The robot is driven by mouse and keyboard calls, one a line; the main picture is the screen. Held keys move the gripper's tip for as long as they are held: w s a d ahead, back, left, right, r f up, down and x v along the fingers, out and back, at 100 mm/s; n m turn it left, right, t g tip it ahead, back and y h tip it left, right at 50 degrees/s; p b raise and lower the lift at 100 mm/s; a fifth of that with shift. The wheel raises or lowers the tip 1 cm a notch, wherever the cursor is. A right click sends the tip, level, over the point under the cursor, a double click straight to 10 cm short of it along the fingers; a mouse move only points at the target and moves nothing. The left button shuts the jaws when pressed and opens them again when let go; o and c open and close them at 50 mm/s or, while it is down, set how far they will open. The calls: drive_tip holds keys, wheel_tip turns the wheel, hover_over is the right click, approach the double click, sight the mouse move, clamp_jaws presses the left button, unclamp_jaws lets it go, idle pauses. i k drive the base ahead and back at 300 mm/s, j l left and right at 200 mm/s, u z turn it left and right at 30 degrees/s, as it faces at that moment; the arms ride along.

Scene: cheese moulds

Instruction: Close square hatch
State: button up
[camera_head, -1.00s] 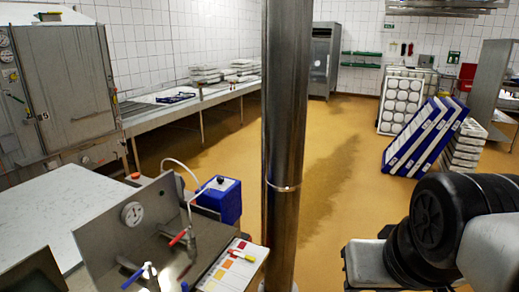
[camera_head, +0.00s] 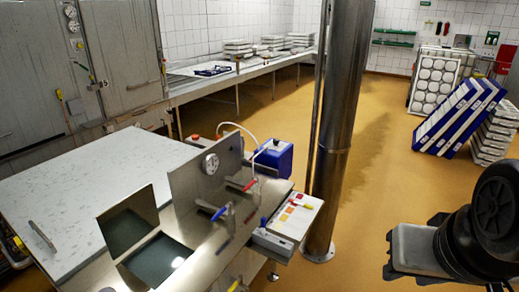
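The square hatch lid (camera_head: 128,222) is a dark, shiny metal plate on the steel machine at the lower left. It stands open, tilted up from the left edge of a square opening (camera_head: 160,262) in the machine's top. The opening is uncovered and looks dark inside with a bright glint. My arm (camera_head: 490,220) shows at the right edge, far from the hatch. A grey block (camera_head: 415,250) at its end seems to be my gripper; its fingers cannot be made out clearly.
A gauge panel (camera_head: 205,167), a blue-handled lever (camera_head: 220,212) and a red-handled lever (camera_head: 249,184) stand right of the hatch. A control box (camera_head: 290,217) sits beside a steel column (camera_head: 340,130). The yellow floor (camera_head: 385,180) right of the column is clear.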

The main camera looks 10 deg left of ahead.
sight(122, 225)
drive_tip(key=k+j+z, duration=0.1)
drive_tip(key=k+j, duration=0.15)
drive_tip(key=j, duration=0.2)
drive_tip(key=k+j+z, duration=0.1)
drive_tip(key=k+j, duration=0.2)
drive_tip(key=j, duration=0.5)
drive_tip(key=k+j+z, duration=0.1)
drive_tip(key=j, duration=0.3)
drive_tip(key=k+j, duration=0.15)
drive_tip(key=j, duration=0.2)
drive_tip(key=j+z, duration=0.25)
drive_tip(key=j, duration=3)
drive_tip(key=i, duration=0.1)
